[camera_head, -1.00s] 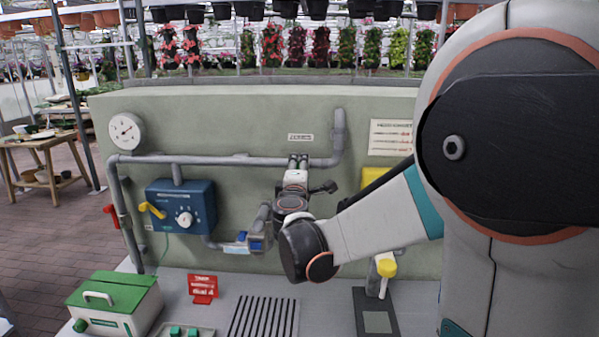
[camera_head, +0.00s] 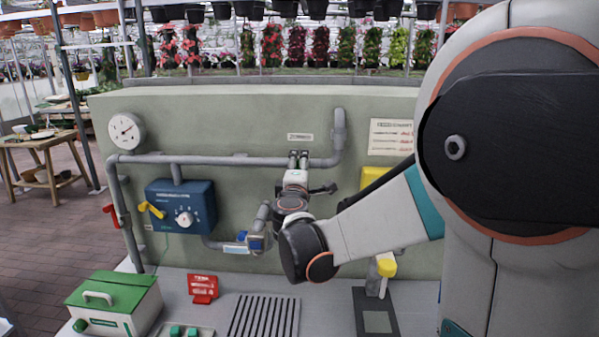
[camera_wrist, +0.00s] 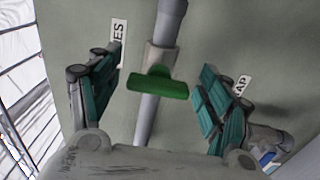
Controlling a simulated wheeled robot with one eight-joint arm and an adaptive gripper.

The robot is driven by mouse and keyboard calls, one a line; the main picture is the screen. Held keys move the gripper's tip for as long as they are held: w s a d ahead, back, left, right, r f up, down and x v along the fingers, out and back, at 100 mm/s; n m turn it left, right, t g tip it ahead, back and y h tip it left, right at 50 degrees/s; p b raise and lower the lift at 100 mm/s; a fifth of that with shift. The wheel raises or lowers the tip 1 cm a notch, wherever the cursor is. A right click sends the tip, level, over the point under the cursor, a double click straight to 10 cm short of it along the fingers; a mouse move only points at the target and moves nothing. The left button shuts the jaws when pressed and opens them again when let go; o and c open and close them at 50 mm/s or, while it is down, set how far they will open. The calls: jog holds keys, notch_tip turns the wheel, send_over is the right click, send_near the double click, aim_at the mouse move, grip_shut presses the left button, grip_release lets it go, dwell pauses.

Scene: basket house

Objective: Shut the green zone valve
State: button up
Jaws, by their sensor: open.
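The green zone valve's handle (camera_wrist: 158,84) is a green T-shaped bar on a grey collar around the pipe (camera_wrist: 146,120) in the wrist view. My gripper (camera_wrist: 160,75) is open, with one teal-padded finger on each side of the handle and a visible gap on both sides. In the head view my gripper (camera_head: 299,158) is at the wall pipe, below a small label, and the green handle is hidden there.
A blue box (camera_head: 181,205) with a dial and yellow lever is on the wall at left. A green-lidded box (camera_head: 113,300) stands on the bench.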

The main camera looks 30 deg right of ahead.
jog(key=v, duration=1.2)
jog(key=s+a+f+m+g+y+b, duration=0.3)
jog(key=s+a+f+m+g+y, duration=0.1)
jog(key=s+f, duration=0.5)
jog(key=s+a+f+m+g+y+b, duration=0.3)
jog(key=s+a+f+m+y, duration=0.3)
jog(key=s+a+f, duration=0.3)
jog(key=s+f+m, duration=0.1)
jog(key=s, duration=0.2)
jog(key=shift+g, duration=0.4)
jog(key=shift+a+f, duration=0.1)
